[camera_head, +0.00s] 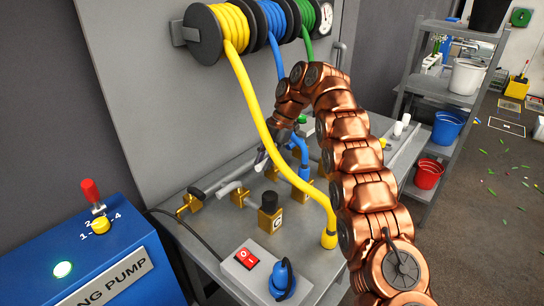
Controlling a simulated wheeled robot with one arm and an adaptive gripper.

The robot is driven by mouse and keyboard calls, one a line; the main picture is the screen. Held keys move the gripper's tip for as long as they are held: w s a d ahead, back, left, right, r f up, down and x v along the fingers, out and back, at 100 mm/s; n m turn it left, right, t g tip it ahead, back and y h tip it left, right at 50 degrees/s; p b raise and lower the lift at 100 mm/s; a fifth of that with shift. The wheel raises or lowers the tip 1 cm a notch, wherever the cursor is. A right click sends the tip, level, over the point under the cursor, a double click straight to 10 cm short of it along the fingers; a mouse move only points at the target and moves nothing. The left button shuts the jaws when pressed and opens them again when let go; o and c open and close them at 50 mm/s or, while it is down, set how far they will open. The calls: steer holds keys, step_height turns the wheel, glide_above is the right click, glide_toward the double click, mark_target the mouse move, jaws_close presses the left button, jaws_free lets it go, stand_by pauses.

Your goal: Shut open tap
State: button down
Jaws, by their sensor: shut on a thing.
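Several brass taps stand on the grey bench top. One at the left (190,204) has a dark-tipped lever, and another beside it (239,197) has a pale grey lever. A third brass tap (271,173) sits right by my gripper (262,158). My copper arm reaches in from the lower right and bends over to the left, so the gripper points down at the taps. The gripper is shut at a tap lever; its fingertips are small and dark here, and the exact grip is partly hidden. I cannot tell which tap is open.
Yellow (248,92), blue (276,62) and green (306,43) hoses hang from reels; the yellow one crosses before the taps. A switch box (243,257) is at the front, a blue pump (110,270) at left. Shelves with buckets (428,173) stand right.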

steer(key=c, duration=1)
jaws_free()
steer(key=shift+d+f, duration=0.1)
